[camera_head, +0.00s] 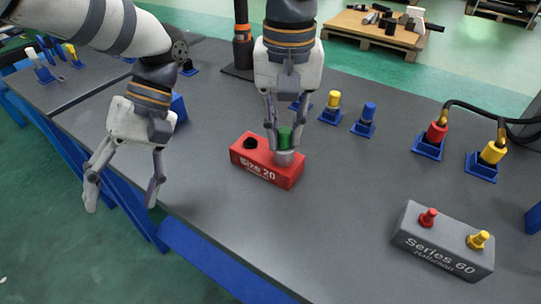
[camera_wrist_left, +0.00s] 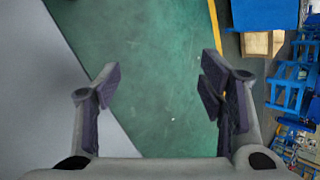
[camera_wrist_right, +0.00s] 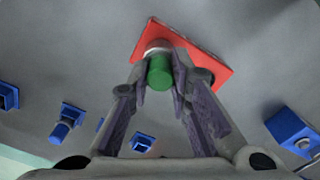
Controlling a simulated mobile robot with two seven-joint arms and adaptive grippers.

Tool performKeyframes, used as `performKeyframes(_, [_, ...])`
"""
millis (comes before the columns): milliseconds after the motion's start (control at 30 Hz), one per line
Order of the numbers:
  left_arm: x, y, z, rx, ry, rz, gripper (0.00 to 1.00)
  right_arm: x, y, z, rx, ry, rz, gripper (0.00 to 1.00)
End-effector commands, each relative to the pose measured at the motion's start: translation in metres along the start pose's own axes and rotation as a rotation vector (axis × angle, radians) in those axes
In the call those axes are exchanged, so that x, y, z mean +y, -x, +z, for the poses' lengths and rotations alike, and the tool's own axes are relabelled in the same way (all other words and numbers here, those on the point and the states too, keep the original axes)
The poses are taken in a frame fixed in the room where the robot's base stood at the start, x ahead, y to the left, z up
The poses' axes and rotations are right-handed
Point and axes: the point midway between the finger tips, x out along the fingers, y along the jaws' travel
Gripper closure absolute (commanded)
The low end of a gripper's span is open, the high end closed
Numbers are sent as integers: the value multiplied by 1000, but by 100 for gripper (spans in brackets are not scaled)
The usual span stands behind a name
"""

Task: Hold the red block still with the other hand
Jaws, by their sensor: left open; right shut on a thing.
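The red block (camera_head: 268,172), marked "Size 20", lies on the grey table (camera_head: 330,235). It has a black hole or plug (camera_head: 250,143) at its left end. A green cylindrical piece (camera_head: 285,138) with a pale metal lower part stands at its right end. My right gripper (camera_head: 283,150) is shut on the green piece from above; this shows in the right wrist view too, with the green piece (camera_wrist_right: 160,73) between the fingers over the red block (camera_wrist_right: 205,66). My left gripper (camera_head: 122,190) is open and empty, left of the block and apart from it, near the table's front edge.
A grey "Series 60" block (camera_head: 440,245) with a red and a yellow plug stands at right. Yellow (camera_head: 332,107) and blue (camera_head: 365,118) pieces stand in blue holders behind the red block. Hosed red (camera_head: 433,138) and yellow (camera_head: 488,158) connectors stand at far right. Table between the left gripper and block is clear.

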Motion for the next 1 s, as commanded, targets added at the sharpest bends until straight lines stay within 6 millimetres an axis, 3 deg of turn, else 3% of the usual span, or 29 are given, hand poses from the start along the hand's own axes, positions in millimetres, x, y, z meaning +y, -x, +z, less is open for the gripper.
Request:
performKeyframes(33, [18, 26, -2, -11, 44, 93, 37, 0, 1, 0, 1, 0, -1, 100])
performKeyframes(200, [78, 107, -1, -95, 130, 442, 37, 0, 1, 0, 1, 0, -1, 100])
performKeyframes(300, [101, 143, 1, -142, 153, 599, 37, 0, 1, 0, 2, 0, -1, 100])
performKeyframes(433, [117, 173, 3, -179, 164, 719, 37, 0, 1, 0, 2, 0, -1, 100])
performKeyframes(567, [125, 179, 4, -192, 166, 755, 37, 0, 1, 0, 2, -1, -1, 100])
performKeyframes(1000, [174, 127, 13, -192, 165, 753, 37, 0, 1, 0, 2, -1, -1, 100])
